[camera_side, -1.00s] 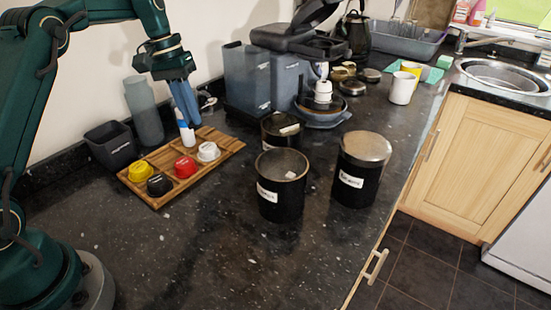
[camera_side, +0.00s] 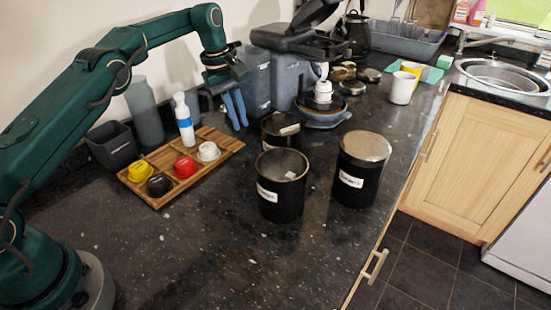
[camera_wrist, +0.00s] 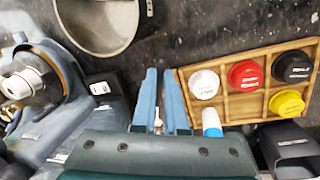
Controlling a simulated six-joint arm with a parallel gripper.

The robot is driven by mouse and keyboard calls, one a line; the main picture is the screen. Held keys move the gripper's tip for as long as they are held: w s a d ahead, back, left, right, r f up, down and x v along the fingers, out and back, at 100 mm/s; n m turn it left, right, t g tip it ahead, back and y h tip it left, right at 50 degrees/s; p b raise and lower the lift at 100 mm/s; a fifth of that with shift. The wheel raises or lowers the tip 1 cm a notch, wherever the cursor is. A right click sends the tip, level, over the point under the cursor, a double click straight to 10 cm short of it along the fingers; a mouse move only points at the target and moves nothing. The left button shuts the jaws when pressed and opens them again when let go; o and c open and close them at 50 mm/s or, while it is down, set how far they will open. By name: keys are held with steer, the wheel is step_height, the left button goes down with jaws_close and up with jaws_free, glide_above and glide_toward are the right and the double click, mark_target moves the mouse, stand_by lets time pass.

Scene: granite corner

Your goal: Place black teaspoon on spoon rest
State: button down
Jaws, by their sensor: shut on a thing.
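My gripper (camera_side: 240,126) points down at the back of the counter, just right of the wooden tray. In the wrist view my gripper (camera_wrist: 161,82) has its blue fingers close together. A small, slender, pale-looking piece (camera_wrist: 158,122) shows between them; it looks like part of the teaspoon, most of which is hidden. In the side view I cannot make out the teaspoon at the fingers. I cannot pick out the spoon rest in either view.
The wooden tray (camera_side: 228,144) holds several coloured pods and a white-and-blue bottle (camera_side: 184,120). Dark canisters (camera_side: 282,196) stand in front and to the right. A blue-grey container (camera_side: 246,75) and a blue dish (camera_side: 322,117) stand behind. The front left counter is clear.

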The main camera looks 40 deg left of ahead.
mark_target(244, 157)
steer(key=shift+f, duration=3.3)
steer(key=shift+f, duration=0.25)
steer(key=shift+s+f, duration=0.1)
steer(key=shift+f, duration=0.15)
steer(key=c, duration=1)
jaws_free()
steer(key=shift+o, duration=0.2)
steer(key=shift+r, duration=0.1)
